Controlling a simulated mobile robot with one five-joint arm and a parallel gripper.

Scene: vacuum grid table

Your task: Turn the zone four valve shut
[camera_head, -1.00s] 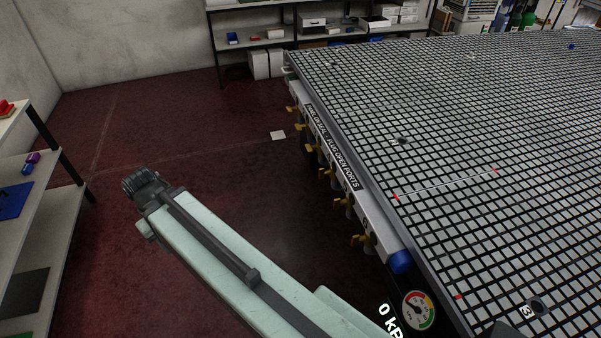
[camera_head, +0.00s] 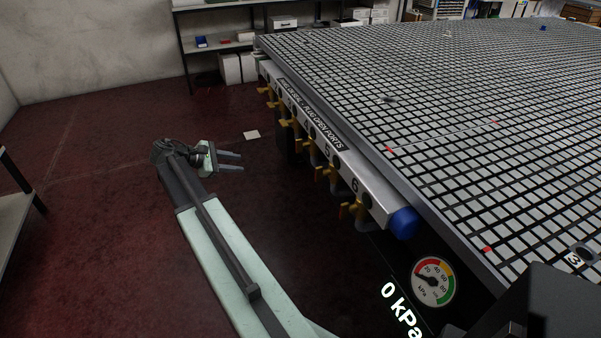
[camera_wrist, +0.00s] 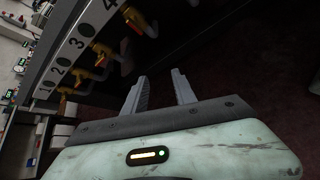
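The valve rail (camera_head: 375,197) runs under the grid table (camera_head: 440,190), with a blue end cap (camera_head: 404,223). A gauge (camera_head: 433,282) sits near a 0 kPa readout. The zone three valve (camera_wrist: 102,54) neighbours zone four. Red floor (camera_head: 100,220) is clear left of my arm.

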